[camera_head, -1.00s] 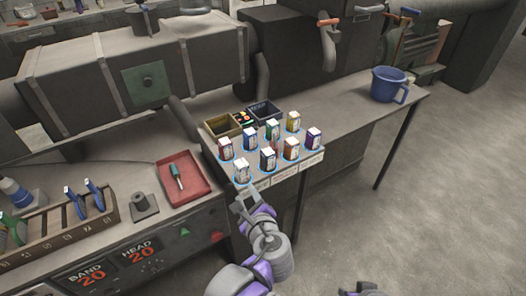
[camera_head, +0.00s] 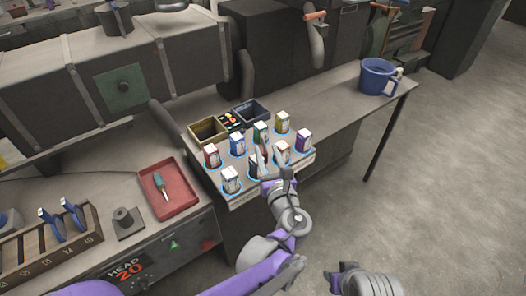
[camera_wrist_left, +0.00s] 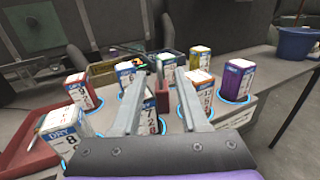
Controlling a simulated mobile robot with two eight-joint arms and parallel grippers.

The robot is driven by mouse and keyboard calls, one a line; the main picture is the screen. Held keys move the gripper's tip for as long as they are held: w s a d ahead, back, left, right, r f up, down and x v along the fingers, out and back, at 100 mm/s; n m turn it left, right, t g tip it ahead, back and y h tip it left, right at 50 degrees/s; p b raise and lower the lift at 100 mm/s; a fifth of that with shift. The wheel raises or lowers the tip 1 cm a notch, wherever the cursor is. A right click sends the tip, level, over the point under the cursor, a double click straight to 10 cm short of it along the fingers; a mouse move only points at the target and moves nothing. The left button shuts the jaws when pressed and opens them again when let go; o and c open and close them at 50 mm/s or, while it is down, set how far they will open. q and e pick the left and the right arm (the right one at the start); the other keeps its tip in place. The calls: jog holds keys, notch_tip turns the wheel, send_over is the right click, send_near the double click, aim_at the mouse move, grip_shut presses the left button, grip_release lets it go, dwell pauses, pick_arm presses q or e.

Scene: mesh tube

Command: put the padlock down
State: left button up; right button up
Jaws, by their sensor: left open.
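I cannot make out a padlock for certain in either view. My left gripper (camera_head: 275,164) is open over the front of a board (camera_head: 245,198) of small labelled boxes. In the wrist view its two fingers (camera_wrist_left: 159,82) are spread. A white box marked with numbers (camera_wrist_left: 149,118) shows between and below them, and a small reddish-brown thing (camera_wrist_left: 164,74) shows beyond; I cannot tell whether either touches a finger. The purple box (camera_head: 303,141) is right of the gripper and the red box (camera_head: 211,156) is left. My right gripper (camera_head: 343,276) is only partly in view at the bottom edge.
The boxes stand close together on blue rings. An olive bin (camera_head: 207,132) and a dark bin (camera_head: 250,113) are behind them. A red tray (camera_head: 185,207) with a screwdriver (camera_head: 160,185) is to the left. A blue mug (camera_head: 376,77) stands far right; the bench between is clear.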

aim_at(263, 141)
pick_arm(q)
jog(key=x, duration=0.5)
jog(key=shift+w, duration=0.1)
grip_shut()
dwell(1.2)
